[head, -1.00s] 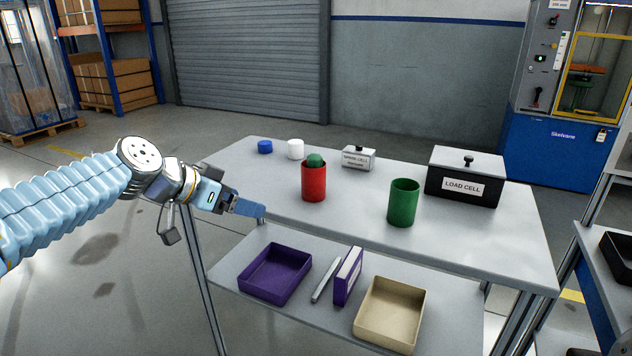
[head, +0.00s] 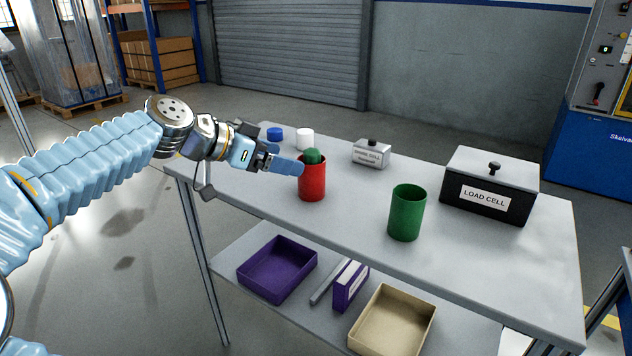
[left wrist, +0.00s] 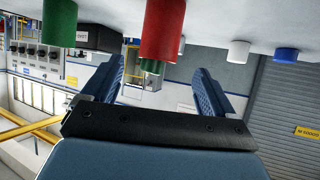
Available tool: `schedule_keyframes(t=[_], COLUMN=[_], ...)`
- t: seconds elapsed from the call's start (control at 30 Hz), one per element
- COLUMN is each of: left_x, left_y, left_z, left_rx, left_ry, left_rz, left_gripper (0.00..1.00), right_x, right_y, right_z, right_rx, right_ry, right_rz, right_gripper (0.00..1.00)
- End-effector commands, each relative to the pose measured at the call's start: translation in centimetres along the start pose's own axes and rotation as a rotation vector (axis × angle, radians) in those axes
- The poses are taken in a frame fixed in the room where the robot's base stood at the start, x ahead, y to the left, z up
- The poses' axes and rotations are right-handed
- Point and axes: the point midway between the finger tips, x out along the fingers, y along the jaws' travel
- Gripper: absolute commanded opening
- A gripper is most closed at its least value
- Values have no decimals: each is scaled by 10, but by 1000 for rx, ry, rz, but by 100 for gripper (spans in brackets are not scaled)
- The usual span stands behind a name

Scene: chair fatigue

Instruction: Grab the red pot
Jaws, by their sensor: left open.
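The red pot (head: 312,184) stands upright on the table top, with a green rounded object (head: 313,156) showing at its mouth. My left gripper (head: 288,166) is beside the pot's left side, near its rim, and is empty. Its fingers overlap in the head view, so the gap to the pot is hard to judge. In the left wrist view, which is upside down, the fingers (left wrist: 159,66) are spread apart. The red pot (left wrist: 162,28) appears ahead of them, roughly in line with the gap. My right gripper is not in view.
A green pot (head: 406,214) stands right of the red one. A LOAD CELL box (head: 488,190), a small grey box (head: 371,154), a white cylinder (head: 305,139) and a blue one (head: 275,134) are also on the table (head: 480,243). The lower shelf holds purple and beige trays.

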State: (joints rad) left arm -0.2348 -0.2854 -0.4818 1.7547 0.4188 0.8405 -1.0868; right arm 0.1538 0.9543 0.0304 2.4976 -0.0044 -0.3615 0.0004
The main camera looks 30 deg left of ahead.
Motion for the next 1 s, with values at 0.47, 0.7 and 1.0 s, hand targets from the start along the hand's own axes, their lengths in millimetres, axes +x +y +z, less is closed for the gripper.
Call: schedule_keyframes(t=[0.47,0.7,1.0], left_x=[64,88,88], left_y=[2,1,1], left_z=[4,5,4], left_rx=[-1,0,0], left_ry=[-3,-1,0], left_rz=[2,-1,-1], left_gripper=[87,87,70], right_x=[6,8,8], right_y=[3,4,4], right_z=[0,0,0], right_rx=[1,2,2], right_ry=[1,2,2], right_rz=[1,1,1], right_gripper=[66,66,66])
